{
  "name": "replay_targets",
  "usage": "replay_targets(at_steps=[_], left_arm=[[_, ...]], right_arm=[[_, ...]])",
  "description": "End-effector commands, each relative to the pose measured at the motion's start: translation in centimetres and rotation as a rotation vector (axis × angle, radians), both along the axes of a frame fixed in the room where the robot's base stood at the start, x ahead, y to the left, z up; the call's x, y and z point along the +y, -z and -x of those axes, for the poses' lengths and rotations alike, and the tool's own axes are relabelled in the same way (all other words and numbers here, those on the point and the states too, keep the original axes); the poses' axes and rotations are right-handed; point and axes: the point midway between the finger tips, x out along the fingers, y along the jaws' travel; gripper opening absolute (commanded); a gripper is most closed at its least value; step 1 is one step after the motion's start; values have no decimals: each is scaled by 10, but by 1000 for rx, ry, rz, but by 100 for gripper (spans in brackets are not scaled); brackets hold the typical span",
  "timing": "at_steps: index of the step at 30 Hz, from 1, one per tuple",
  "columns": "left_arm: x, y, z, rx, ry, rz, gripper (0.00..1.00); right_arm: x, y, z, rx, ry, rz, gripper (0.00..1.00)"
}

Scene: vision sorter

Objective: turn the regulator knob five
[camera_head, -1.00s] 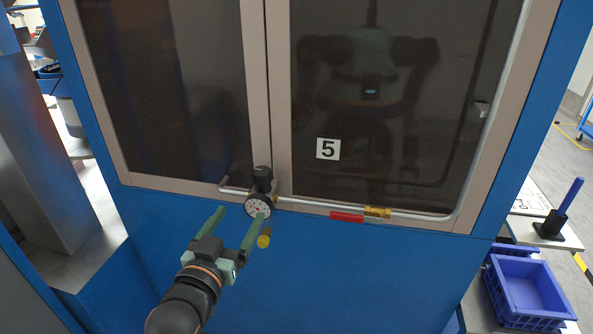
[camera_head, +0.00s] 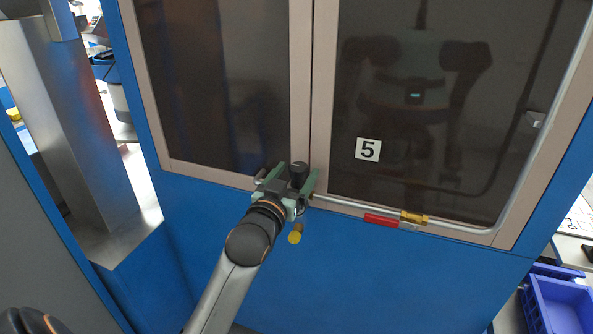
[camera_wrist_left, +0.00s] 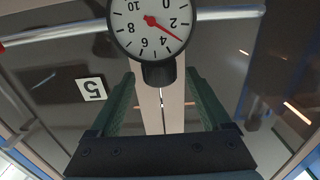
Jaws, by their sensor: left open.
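The black regulator knob (camera_head: 300,170) sits on top of the regulator at the cabinet's front, near the door seam. In the left wrist view the knob (camera_wrist_left: 159,74) shows below the round white gauge (camera_wrist_left: 150,22), whose red needle lies between 2 and 4. My left gripper (camera_head: 293,177) is open, with its green fingers on either side of the knob as seen in both views. I cannot tell whether either finger touches it. The gripper hides most of the gauge in the head view. A label 5 (camera_head: 368,150) is on the right door. My right gripper is not in view.
A metal pipe with a red sleeve (camera_head: 381,220) and a brass fitting (camera_head: 413,217) runs right from the regulator. A yellow part (camera_head: 296,234) hangs below it. A blue bin (camera_head: 558,303) stands at the lower right. The blue panel below is clear.

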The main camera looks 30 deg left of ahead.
Motion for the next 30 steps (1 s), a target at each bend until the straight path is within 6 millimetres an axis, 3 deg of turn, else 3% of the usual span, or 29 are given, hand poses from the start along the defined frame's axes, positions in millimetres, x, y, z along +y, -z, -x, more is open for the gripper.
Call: replay_targets(at_steps=[12, 30], left_arm=[[2, 0, -9, 0, 1, 0, 81], [2, 0, -8, 0, 0, 0, 15]], right_arm=[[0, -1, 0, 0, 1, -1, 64], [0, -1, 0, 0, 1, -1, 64]])
